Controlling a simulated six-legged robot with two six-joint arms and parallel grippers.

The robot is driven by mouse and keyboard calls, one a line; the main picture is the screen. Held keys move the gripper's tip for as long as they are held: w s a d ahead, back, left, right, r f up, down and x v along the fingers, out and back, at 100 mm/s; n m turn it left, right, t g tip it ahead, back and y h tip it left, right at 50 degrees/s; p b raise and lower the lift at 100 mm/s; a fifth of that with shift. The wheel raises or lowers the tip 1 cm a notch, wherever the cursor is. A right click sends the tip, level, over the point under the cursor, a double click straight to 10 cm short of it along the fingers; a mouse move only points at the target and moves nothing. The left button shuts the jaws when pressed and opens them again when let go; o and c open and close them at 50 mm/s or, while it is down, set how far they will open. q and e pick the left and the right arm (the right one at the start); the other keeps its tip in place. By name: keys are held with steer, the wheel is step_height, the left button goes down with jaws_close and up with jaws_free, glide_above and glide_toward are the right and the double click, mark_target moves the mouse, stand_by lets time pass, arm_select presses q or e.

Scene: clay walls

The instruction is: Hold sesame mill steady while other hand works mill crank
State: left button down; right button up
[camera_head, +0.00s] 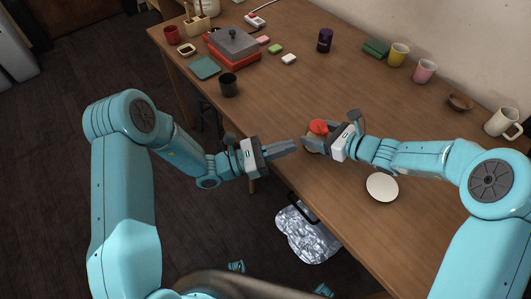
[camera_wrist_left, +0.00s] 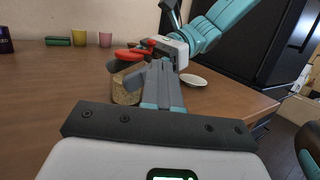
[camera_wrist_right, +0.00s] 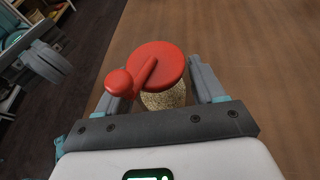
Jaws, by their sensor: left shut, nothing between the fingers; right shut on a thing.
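The sesame mill has a red top with a crank and a speckled tan body. In the right wrist view its red top (camera_wrist_right: 158,66) and body (camera_wrist_right: 165,98) sit between the fingers of my right gripper (camera_wrist_right: 170,85), which is shut on it. In the head view the mill (camera_head: 318,127) is upright near the table's front edge, partly hidden by that gripper. The mill also shows in the left wrist view (camera_wrist_left: 125,90). My left gripper (camera_head: 296,146) is shut and empty, just left of the mill in the head view, its fingertips pointing toward it.
A white plate (camera_head: 382,187) lies right of the mill on the table (camera_head: 300,95). A dark cup (camera_head: 228,85), a red box with a grey lid (camera_head: 234,45), a purple can (camera_head: 325,40) and several mugs stand farther back. A silvery bag (camera_head: 307,232) hangs below the table edge.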

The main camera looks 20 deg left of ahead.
arm_select(q)
steer(key=s+v, duration=0.1)
steer(key=v, duration=0.5)
steer(key=n+t+y, duration=0.1)
steer(key=t, duration=0.1)
glide_toward(324, 132)
steer(key=x, duration=0.6)
steer(key=shift+w+d, duration=0.2)
steer(key=shift+w, duration=0.15)
steer(key=shift+d, duration=0.35)
steer(key=shift+s+a, duration=0.1)
